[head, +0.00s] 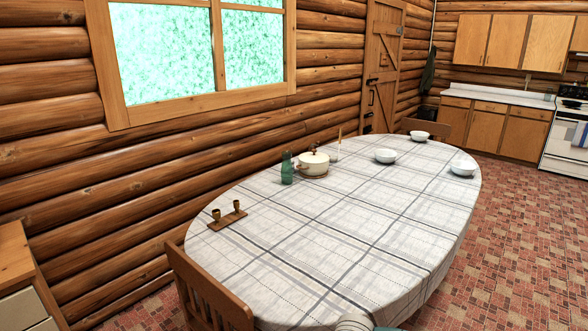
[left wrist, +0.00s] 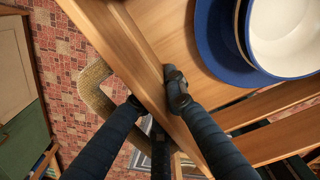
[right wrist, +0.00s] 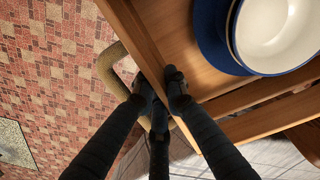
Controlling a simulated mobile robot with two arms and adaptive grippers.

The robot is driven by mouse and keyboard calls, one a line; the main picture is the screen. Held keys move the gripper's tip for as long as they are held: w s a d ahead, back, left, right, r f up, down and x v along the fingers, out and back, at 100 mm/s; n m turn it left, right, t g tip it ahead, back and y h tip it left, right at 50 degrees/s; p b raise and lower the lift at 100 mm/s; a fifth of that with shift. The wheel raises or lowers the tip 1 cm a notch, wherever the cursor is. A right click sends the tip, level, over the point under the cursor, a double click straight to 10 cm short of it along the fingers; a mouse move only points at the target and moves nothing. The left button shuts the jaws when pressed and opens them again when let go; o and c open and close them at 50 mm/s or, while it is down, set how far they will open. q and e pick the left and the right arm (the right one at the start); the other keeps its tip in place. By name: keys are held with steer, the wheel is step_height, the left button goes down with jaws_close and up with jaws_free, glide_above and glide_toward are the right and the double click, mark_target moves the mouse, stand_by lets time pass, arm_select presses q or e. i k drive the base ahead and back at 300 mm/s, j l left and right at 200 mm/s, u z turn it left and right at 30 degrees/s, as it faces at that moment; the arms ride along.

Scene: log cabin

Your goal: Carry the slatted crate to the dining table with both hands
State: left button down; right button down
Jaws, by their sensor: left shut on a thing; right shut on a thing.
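The slatted wooden crate shows in the left wrist view (left wrist: 130,45) and the right wrist view (right wrist: 140,40). A blue plate (left wrist: 215,60) and a white bowl (left wrist: 285,35) lie in it. My left gripper (left wrist: 157,92) is shut on one crate wall, beside a rope handle (left wrist: 95,85). My right gripper (right wrist: 157,87) is shut on another wall, by a second rope handle (right wrist: 108,70). The dining table (head: 340,235) with a checked cloth fills the middle of the head view. Pale cloth shows beneath the crate in the right wrist view. Neither crate nor grippers are clearly visible in the head view.
A chair (head: 205,290) is at the near left. Tiled floor is open at right.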

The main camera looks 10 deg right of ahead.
mark_target(355, 245)
steer(key=i+l, duration=0.1)
steer(key=l, duration=0.75)
steer(key=i+l+z, duration=0.1)
steer(key=l, duration=0.35)
steer(key=i+l, duration=0.1)
steer(key=l, duration=0.3)
steer(key=i, duration=1.95)
